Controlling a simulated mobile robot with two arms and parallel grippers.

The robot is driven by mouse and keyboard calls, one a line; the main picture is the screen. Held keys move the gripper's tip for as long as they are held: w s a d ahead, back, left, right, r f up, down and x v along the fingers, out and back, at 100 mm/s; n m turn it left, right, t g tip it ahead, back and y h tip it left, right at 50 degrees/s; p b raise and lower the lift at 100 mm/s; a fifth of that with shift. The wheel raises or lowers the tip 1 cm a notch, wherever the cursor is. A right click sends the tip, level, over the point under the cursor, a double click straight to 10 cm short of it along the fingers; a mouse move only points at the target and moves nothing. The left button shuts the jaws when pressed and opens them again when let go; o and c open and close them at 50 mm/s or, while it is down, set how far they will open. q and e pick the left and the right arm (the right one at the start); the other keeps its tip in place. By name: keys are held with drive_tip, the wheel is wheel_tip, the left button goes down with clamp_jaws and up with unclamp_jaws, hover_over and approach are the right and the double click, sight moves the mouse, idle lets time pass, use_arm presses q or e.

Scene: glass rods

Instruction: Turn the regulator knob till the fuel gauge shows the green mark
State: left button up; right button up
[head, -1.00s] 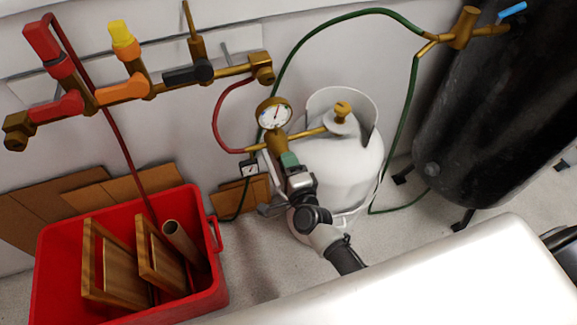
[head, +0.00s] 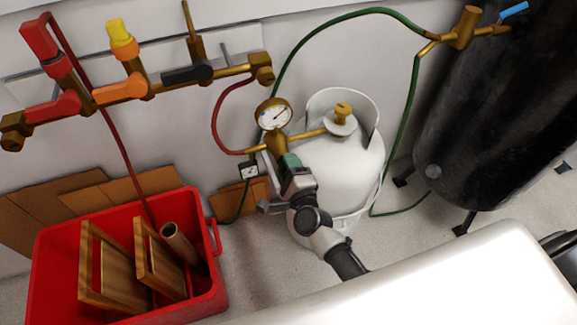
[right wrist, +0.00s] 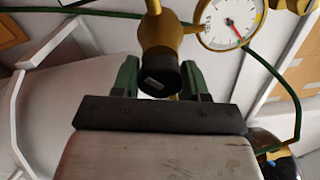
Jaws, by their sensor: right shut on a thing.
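The fuel gauge (head: 274,114) is a round white dial in a brass case above the regulator body (head: 277,143). In the right wrist view the gauge (right wrist: 228,22) has a red needle pointing to the lower right. The black regulator knob (right wrist: 158,76) sits below the brass body. My right gripper (right wrist: 157,78), with green fingers, is shut on the knob from both sides. In the head view my right gripper (head: 290,162) hides the knob. My left gripper is not in view.
A white gas cylinder (head: 347,172) stands behind my right gripper. A red crate (head: 60,268) with wooden frames stands left, below a brass valve manifold (head: 232,70). A black tank (head: 455,150) stands right. A green hose (head: 343,14) arches above.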

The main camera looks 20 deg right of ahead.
drive_tip(key=o, duration=0.9)
drive_tip(key=shift+s, duration=0.1)
drive_tip(key=s, duration=1)
drive_tip(key=shift+s+d, duration=0.2)
drive_tip(key=shift+s, duration=0.15)
